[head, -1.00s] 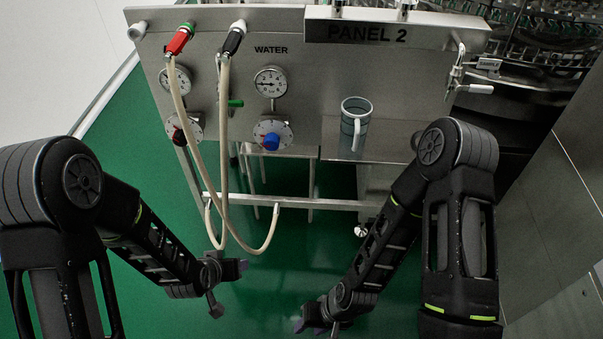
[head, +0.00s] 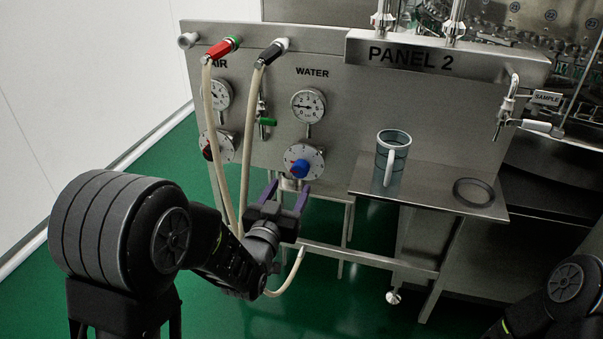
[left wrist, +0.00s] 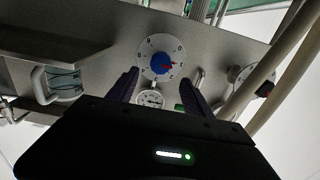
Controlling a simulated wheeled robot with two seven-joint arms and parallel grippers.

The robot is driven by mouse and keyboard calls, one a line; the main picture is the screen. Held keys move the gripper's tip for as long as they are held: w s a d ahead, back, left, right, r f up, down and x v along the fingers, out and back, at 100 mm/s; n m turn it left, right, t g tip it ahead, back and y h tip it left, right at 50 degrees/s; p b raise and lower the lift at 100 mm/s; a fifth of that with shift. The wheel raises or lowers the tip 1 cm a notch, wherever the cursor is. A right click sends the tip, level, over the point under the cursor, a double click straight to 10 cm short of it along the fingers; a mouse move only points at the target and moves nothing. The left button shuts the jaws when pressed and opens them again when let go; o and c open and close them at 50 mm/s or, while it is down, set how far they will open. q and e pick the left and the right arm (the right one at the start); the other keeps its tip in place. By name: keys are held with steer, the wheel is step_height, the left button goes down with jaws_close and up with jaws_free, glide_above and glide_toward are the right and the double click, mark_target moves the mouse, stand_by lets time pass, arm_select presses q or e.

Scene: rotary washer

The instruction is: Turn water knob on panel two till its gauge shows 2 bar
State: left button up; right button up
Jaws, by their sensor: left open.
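The blue water knob (head: 299,169) sits on a round white dial on panel two, under the water gauge (head: 308,105). The gauge's needle is too small to read surely. My left gripper (head: 287,193) is open, just below and in front of the knob, its purple-dark fingers pointing up at it. In the left wrist view the blue knob (left wrist: 160,64) with a red mark shows beyond and between the open fingers (left wrist: 160,85), apart from them. The gauge (left wrist: 151,98) shows there partly, low between the fingers. My right gripper is out of view; only part of that arm shows.
The air gauge (head: 219,95) and a red knob (head: 210,152) are left of the water knob. Pale hoses (head: 221,150) hang close beside my left gripper. A grey mug (head: 392,155) stands on a steel shelf (head: 430,186) at right, with a dark ring (head: 474,192).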

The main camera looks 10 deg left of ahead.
mark_target(299, 171)
arm_select(q)
steer(key=shift+w+d+b, duration=0.2)
steer(key=shift+w+b, duration=0.4)
steer(key=shift+w, duration=3.3)
steer(key=shift+c, duration=0.5)
jaws_close()
